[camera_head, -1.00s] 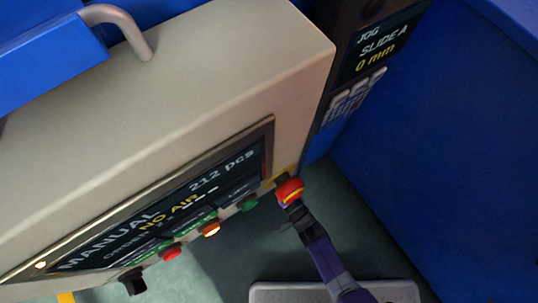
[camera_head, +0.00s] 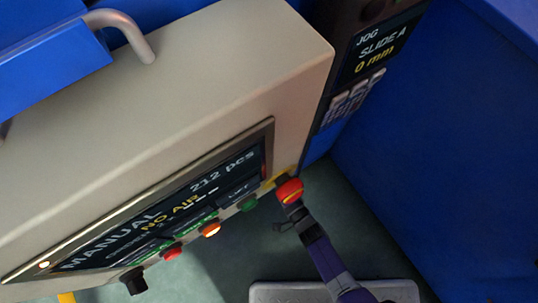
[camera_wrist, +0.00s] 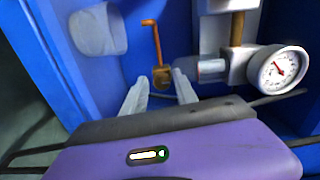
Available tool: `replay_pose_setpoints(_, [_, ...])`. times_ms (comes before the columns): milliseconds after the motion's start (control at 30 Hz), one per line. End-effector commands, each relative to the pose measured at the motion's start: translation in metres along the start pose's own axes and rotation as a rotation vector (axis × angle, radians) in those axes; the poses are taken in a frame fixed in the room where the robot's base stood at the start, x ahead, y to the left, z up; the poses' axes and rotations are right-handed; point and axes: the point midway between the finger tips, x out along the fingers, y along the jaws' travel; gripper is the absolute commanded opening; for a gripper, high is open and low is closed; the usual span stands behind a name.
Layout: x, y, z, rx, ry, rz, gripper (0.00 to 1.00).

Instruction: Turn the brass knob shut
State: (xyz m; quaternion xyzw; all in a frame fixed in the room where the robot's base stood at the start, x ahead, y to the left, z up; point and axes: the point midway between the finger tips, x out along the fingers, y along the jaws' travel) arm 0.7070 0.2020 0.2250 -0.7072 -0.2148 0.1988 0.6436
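In the wrist view, a small brass-coloured part with a rounded end (camera_wrist: 162,76) shows just beyond my fingertips, beside a grey cylinder. It looks like the brass knob, but it is small and partly hidden. An orange-brass lever (camera_wrist: 153,38) rises above it. My gripper (camera_wrist: 160,78) is open, with its two pale fingers apart on either side of the brass part. I cannot tell whether they touch it. In the head view, my purple arm reaches up to the control panel; my fingertips and the knob do not show there.
A round pressure gauge (camera_wrist: 277,70) and a grey-white fitting (camera_wrist: 212,68) stand close on the right. A translucent cup-shaped part (camera_wrist: 97,30) is at upper left, by blue walls. In the head view, the beige panel (camera_head: 180,90) reads "NO AIR"; a red button (camera_head: 289,191) overlaps my arm.

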Motion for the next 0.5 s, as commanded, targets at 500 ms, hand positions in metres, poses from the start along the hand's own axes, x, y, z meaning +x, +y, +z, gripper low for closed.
replay_pose_setpoints(500, [-0.014, -0.003, -0.001, -0.002, 0.002, -0.002, 0.44])
